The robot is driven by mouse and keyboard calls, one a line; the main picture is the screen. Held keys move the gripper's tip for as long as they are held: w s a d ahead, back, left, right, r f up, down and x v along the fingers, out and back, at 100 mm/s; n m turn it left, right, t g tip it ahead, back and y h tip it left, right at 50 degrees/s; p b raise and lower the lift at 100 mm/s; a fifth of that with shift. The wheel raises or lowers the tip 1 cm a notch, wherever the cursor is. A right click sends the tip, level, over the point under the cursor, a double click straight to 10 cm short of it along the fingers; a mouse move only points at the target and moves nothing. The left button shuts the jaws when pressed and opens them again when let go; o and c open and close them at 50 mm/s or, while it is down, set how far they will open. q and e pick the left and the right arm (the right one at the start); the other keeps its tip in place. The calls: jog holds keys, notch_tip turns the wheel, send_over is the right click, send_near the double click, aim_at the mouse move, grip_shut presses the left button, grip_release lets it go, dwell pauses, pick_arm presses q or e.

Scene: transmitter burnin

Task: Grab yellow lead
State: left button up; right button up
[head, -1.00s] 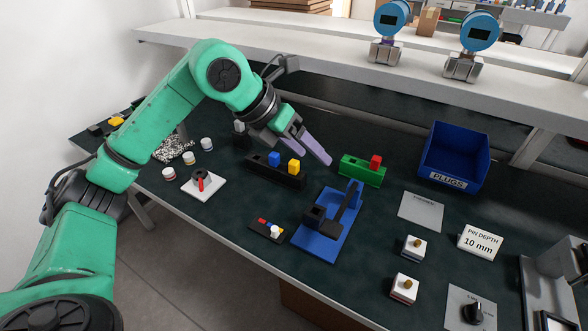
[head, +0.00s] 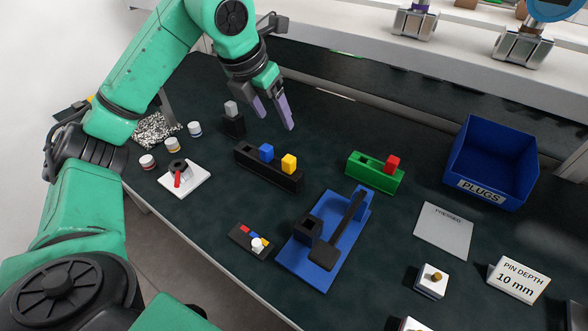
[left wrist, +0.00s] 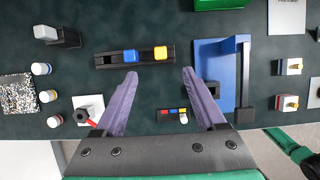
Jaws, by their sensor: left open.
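The yellow lead appears as a yellow block (head: 289,163) standing in the right end of a black slotted holder (head: 262,178). A blue block (head: 266,152) stands beside it in the same holder. My left gripper (head: 277,118) is open and empty, its purple fingers pointing down above the table, behind the holder in the head view. In the left wrist view the yellow block (left wrist: 161,53) lies just beyond the gap between the open fingertips (left wrist: 160,73), and nothing is between them. My right gripper is not in view.
A green holder with a red block (head: 392,164) stands to the right. A blue fixture with a black lever (head: 345,230) is in front. A grey block in a black stand (head: 232,120) is at left. A blue PLUGS bin (head: 490,160) and a shelf are at the back.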

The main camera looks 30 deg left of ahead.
aim_at(288, 158)
pick_arm(q)
jog(key=x, duration=0.6)
jog(key=s+b+x, duration=0.1)
jog(key=x, duration=1.1)
jog(key=shift+s+a+f, duration=0.15)
jog(key=shift+f, duration=0.1)
grip_shut()
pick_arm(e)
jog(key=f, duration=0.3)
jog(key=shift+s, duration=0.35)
pick_arm(q)
jog(key=shift+r, duration=0.15)
